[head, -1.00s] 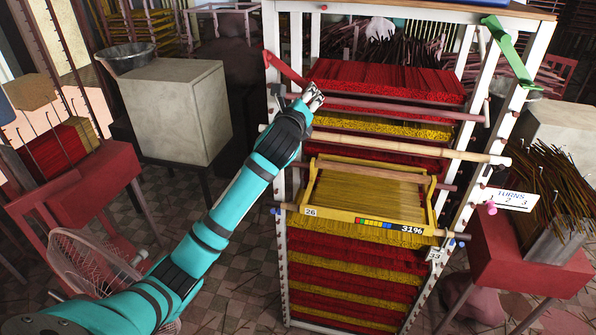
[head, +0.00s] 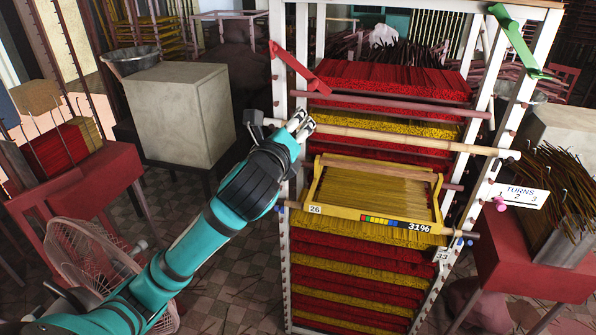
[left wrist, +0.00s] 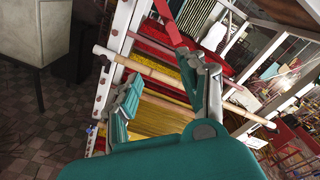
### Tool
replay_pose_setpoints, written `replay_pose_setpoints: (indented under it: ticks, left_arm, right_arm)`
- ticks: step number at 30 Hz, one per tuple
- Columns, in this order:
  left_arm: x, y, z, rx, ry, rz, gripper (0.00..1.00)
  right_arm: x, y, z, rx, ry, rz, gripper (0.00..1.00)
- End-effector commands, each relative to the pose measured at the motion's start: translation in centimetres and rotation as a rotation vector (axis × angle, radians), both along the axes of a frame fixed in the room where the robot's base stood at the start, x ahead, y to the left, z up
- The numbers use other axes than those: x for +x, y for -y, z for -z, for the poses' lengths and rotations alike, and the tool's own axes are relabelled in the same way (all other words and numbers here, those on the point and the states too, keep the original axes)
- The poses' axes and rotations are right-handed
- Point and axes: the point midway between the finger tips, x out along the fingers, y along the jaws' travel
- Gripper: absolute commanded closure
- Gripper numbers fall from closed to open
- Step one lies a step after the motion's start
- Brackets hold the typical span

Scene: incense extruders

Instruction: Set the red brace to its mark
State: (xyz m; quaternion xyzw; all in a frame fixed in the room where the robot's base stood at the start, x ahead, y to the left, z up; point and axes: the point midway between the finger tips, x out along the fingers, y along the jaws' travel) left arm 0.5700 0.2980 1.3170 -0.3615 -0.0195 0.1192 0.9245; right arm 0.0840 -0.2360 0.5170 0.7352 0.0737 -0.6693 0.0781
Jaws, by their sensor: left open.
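The red brace (head: 298,68) is a flat red bar at the rack's upper left post in the head view. It slants down to the right, its lower end near the top red incense layer. It also shows in the left wrist view (left wrist: 167,22), behind one finger's tip. My left gripper (head: 301,123) is open and empty, just below the brace's lower end, near the left end of the bamboo pole (head: 400,136). In the left wrist view the gripper (left wrist: 160,78) has its fingers spread. I cannot make out the brace's mark. My right gripper is not in view.
A green brace (head: 513,38) is on the rack's upper right post. A yellow frame (head: 375,217) reading 31% sits mid-rack, beside a white TURNS sign (head: 516,194). A concrete block (head: 180,115) stands left, a fan (head: 95,260) lower left.

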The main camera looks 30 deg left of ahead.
Motion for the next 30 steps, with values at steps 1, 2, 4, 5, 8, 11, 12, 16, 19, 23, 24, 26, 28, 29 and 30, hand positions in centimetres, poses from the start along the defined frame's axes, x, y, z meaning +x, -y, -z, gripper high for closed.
replay_pose_setpoints:
  ticks: [1,2,4,5,8,11,12,16,19,23,24,26,28,29,30]
  left_arm:
    - [0.5,-0.2,1.1,-0.025,-0.014,-0.003,0.58]
    - [0.8,-0.2,1.6,-0.037,-0.019,-0.004,0.58]
    - [1.4,-0.4,2.9,-0.07,-0.035,-0.006,0.58]
    - [1.6,-0.4,3.4,-0.084,-0.041,-0.007,0.58]
    - [2.4,-0.6,5.3,-0.131,-0.061,-0.013,0.58]
    - [3.1,-0.8,7.1,-0.174,-0.081,-0.018,0.58]
    - [3.3,-0.9,7.8,-0.19,-0.089,-0.021,0.58]
    - [4.0,-1.1,10.0,-0.24,-0.111,-0.03,0.58]
    - [4.3,-1.2,11.2,-0.269,-0.123,-0.035,0.58]
    - [4.6,-1.3,12.3,-0.293,-0.132,-0.04,0.58]
    - [4.6,-1.3,12.5,-0.298,-0.134,-0.041,0.58]
    - [4.7,-1.4,12.7,-0.303,-0.136,-0.042,0.58]
    - [4.7,-1.4,12.8,-0.306,-0.137,-0.042,0.58]
    - [4.7,-1.4,12.8,-0.306,-0.137,-0.043,0.58]
    - [4.7,-1.4,12.8,-0.306,-0.137,-0.042,0.58]
  right_arm:
    - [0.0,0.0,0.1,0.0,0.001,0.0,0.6]
    - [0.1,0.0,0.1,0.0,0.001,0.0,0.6]
    - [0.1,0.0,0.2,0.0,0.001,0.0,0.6]
    - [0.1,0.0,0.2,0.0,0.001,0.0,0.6]
    - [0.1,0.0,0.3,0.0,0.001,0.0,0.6]
    - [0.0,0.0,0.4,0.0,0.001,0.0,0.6]
    - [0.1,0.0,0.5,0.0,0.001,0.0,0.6]
    - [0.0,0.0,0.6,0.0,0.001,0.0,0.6]
    - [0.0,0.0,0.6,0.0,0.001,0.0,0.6]
    - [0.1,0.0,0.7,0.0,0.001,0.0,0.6]
    - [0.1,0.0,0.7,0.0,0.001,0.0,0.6]
    - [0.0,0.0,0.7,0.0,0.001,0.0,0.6]
    - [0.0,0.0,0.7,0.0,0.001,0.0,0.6]
    - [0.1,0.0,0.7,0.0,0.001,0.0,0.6]
    - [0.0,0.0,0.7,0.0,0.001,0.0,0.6]
